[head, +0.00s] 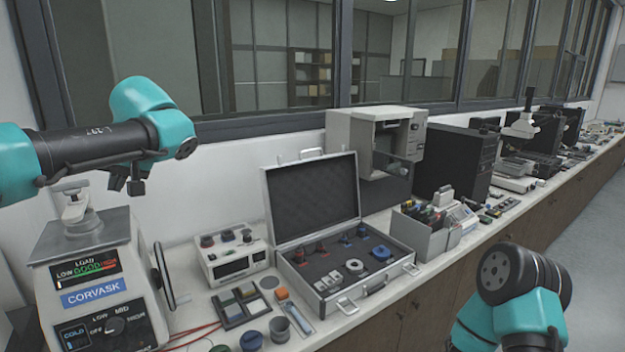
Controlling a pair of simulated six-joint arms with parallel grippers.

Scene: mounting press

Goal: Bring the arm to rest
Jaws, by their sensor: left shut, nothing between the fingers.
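My left arm comes in from the left edge, and its small dark gripper (127,184) hangs in the air above the mounting press (100,270). The gripper is shut with nothing in it, pointing down and a little right of the press's top handle (75,205). It looks apart from the press. The press has a LOAD gauge, a blue CORVASK label, a dial and a side lever (164,278). Part of my right arm shows at the lower right; its gripper is out of view.
An open foam-lined case (300,268) with small parts stands mid-bench, beside a white meter box (232,258). A small tray (243,307), cups and red leads lie in front. A grey bin (425,238) and dark machines fill the right. Windows line the wall behind.

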